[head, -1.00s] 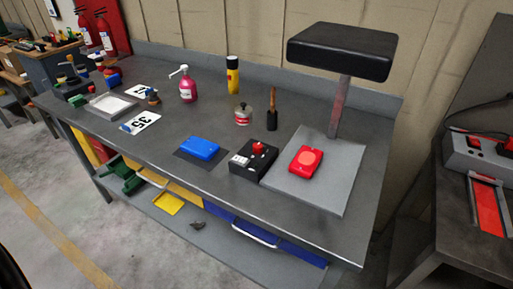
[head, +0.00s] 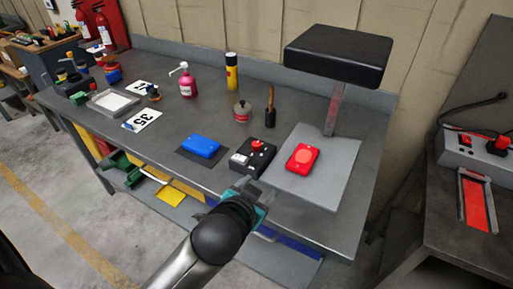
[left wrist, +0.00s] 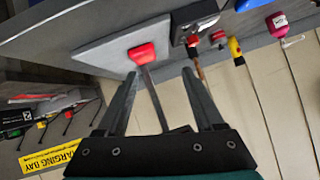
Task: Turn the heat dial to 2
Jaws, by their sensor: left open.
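A black box (head: 252,157) with a red dial (head: 256,145) and white markings stands near the front edge of the grey workbench. The marking the dial points at is too small to read. In the left wrist view the black box (left wrist: 203,17) and its red dial (left wrist: 193,40) show upside down near the top. My left gripper (head: 254,184) is open and empty, in front of the box near the bench's front edge and apart from the dial. Its spread fingers (left wrist: 160,77) show in the left wrist view. My right gripper is not in view.
A red block (head: 302,157) lies on a grey plate (head: 318,182) to the right, under a black-topped post (head: 338,57). A blue block (head: 201,146) lies left of the box.

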